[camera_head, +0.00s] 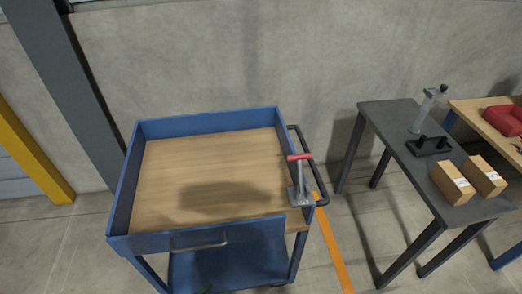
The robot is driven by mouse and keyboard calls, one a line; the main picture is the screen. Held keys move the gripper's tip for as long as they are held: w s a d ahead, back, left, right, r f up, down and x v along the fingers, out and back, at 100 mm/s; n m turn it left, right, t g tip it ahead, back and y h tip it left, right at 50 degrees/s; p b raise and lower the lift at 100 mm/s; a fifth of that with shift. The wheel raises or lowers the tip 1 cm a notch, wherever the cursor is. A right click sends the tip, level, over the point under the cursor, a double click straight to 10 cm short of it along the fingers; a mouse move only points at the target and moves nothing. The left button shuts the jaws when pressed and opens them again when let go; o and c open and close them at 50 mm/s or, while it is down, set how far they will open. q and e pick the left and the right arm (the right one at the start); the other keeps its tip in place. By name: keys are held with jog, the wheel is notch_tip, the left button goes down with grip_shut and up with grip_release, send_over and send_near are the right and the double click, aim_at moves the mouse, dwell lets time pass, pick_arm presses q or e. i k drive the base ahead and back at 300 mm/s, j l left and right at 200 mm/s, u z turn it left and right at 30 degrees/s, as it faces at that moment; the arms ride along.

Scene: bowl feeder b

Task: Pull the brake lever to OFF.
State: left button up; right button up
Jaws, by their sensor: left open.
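The brake lever (298,173) stands at the right front corner of the blue cart (127,195). It has a red cross grip (299,157) on a grey shaft and a grey metal base (300,196). The shaft is near upright, leaning slightly back and left. No ON or OFF marking can be read. My right gripper is not in view.
A dark push handle (317,178) runs along the cart's right side beside the lever. The wooden cart top is empty, with a shadow on it. A dark table (395,130) at right holds two cardboard boxes (452,183), a black fixture (430,147) and a clear bottle-like object (425,110).

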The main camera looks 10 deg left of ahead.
aim_at(299, 158)
jog(key=i+l, duration=0.15)
jog(key=l, duration=0.25)
jog(key=i+l, duration=0.15)
jog(key=l, duration=0.2)
jog(key=i+l, duration=0.15)
jog(key=l, duration=0.25)
jog(key=i+l, duration=0.15)
jog(key=l, duration=0.2)
jog(key=i+l, duration=0.15)
jog(key=l, duration=0.25)
jog(key=u, duration=1.85)
